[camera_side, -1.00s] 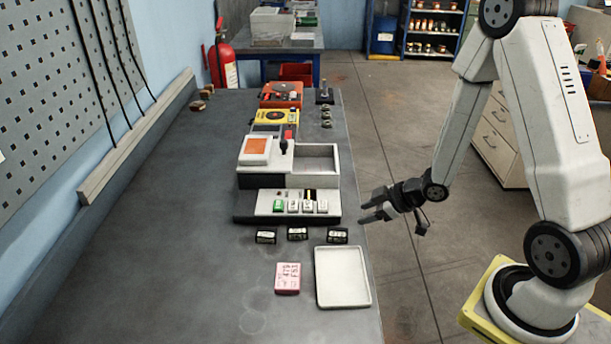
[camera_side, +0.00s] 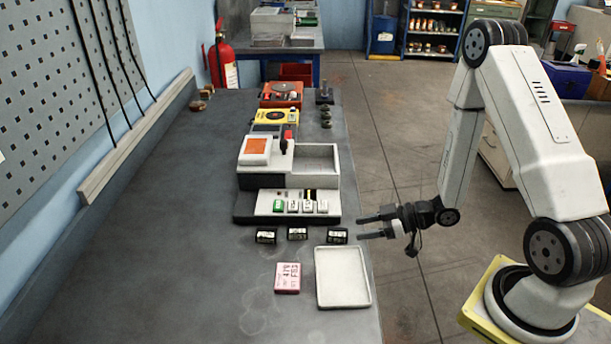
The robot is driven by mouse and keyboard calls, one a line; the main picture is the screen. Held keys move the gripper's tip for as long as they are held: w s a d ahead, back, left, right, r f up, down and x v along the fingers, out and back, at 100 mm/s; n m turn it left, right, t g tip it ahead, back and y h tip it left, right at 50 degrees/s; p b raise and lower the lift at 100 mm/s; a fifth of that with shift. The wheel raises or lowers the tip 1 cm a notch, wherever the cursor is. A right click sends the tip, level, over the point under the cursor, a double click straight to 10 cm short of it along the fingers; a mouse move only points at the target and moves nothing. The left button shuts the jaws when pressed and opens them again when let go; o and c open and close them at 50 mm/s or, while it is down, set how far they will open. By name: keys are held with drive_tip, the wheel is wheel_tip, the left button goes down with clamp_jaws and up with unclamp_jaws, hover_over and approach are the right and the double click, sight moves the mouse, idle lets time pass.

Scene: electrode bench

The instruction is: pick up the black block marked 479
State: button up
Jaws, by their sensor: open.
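Three small black blocks with pale markings stand in a row on the bench: a left one (camera_side: 266,237), a middle one (camera_side: 297,234) and a right one (camera_side: 337,236). Their numbers are too small to read, so I cannot tell which is marked 479. A pink card (camera_side: 287,277) with dark printed characters lies in front of them; its upper line looks like 479. My gripper (camera_side: 361,228) is open and empty, at the bench's right edge, just right of the right block, with its fingers pointing left.
A white tray (camera_side: 343,302) lies right of the pink card. Behind the blocks stands a grey and white device (camera_side: 243,182) with a green and several white pieces on its front ledge. The bench's left side (camera_side: 170,240) is clear.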

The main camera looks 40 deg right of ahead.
sight(339, 231)
drive_tip(key=shift+w+a+f, duration=0.2)
drive_tip(key=shift+w+a, duration=0.15)
drive_tip(key=shift+w, duration=0.1)
drive_tip(key=shift+w+a+f, duration=0.1)
drive_tip(key=shift+x, duration=2.5)
drive_tip(key=shift+c, duration=0.2)
clamp_jaws()
